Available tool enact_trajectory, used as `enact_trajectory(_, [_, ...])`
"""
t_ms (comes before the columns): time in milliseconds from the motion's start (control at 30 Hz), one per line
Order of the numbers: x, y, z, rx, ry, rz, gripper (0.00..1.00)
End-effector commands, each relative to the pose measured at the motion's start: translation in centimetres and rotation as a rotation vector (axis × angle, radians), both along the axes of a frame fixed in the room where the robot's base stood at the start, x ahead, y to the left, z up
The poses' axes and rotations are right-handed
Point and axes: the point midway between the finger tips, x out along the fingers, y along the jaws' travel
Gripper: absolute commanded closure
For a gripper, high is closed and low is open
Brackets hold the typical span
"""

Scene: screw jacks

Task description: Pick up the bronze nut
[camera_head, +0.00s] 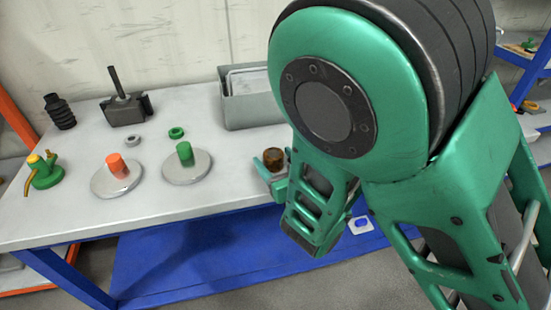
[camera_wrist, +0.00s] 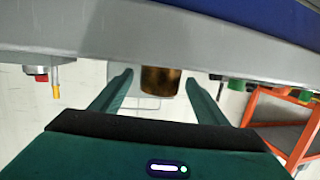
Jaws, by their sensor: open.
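The bronze nut (camera_head: 273,158) is a short brown-bronze cylinder near the front edge of the grey tabletop, right of the two discs in the head view. In the wrist view the bronze nut (camera_wrist: 161,81) shows between my two fingers, with a gap on each side. My gripper (camera_head: 270,170) is open and low at the table's front edge, with its green fingers around the nut. In the wrist view the fingers of my gripper (camera_wrist: 158,90) point toward the table edge. The nut's base is partly hidden by the fingers.
An orange post stands on a round disc (camera_head: 116,180), a green post on another disc (camera_head: 187,168). Behind them lie a grey ring (camera_head: 132,140) and a green ring (camera_head: 177,132). A grey bin (camera_head: 252,112) stands behind the nut. The table (camera_head: 60,220) has clear room front left.

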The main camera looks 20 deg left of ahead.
Motion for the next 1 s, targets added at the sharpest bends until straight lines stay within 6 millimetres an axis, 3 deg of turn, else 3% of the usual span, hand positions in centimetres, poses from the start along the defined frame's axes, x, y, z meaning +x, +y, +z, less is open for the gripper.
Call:
enact_trajectory(233, [0.6,0.5,-0.1,0.001,0.001,0.0,0.32])
enact_trajectory(700, [4.0,3.3,-0.8,-0.001,-0.001,0.0,0.32])
enact_trajectory(967, [4.1,3.5,-0.9,-0.001,0.0,0.002,0.32])
enact_trajectory(1000, [4.1,3.5,-0.9,-0.001,0.0,0.002,0.37])
